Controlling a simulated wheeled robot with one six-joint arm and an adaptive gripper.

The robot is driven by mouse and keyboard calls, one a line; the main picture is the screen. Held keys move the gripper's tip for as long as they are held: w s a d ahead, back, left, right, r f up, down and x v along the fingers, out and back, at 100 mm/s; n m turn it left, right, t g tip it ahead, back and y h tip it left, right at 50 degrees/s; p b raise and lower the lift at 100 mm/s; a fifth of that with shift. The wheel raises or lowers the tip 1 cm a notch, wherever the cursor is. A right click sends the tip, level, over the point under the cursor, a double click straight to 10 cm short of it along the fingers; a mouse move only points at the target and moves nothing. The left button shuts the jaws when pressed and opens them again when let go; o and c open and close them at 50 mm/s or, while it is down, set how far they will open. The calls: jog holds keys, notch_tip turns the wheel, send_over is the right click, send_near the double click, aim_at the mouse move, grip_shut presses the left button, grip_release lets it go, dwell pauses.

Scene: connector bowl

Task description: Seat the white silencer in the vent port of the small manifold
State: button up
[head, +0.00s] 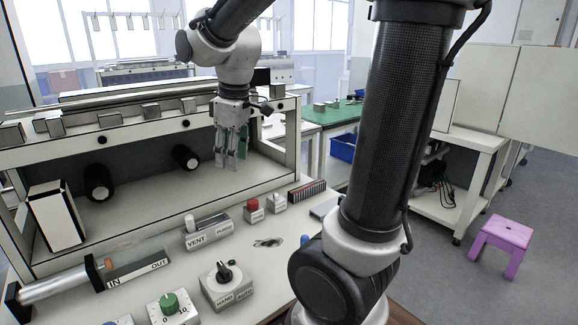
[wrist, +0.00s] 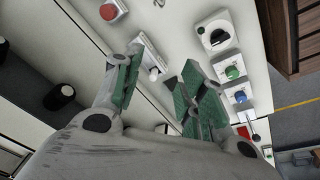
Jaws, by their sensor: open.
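The small manifold (head: 212,236) is a grey block with VENT and PURGE labels on the bench. The white silencer (head: 190,222) stands roughly upright at its VENT end; I cannot tell how deep it sits. In the wrist view the manifold (wrist: 147,50) and the white silencer (wrist: 153,74) show between the fingers. My gripper (head: 231,164) is open and empty, pointing down above and behind the manifold, apart from it. Its green-padded fingers also show in the wrist view (wrist: 160,68).
A red-button block (head: 252,211) and a grey block (head: 277,204) sit right of the manifold. A hand/auto switch (head: 226,288) and green knob (head: 170,304) are in front. An IN/OUT unit (head: 138,270) lies left. A raised shelf frame (head: 140,135) stands behind.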

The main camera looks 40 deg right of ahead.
jog(key=s+d+m+t, duration=0.1)
jog(key=s+d+m, duration=0.1)
jog(key=s+m, duration=0.2)
jog(key=s+d+m+t, duration=0.1)
jog(key=s+d+m, duration=0.2)
jog(key=s, duration=0.8)
jog(key=shift+s+d+r+m, duration=0.25)
jog(key=shift+d+r+m, duration=0.05)
jog(key=shift+r+m, duration=0.1)
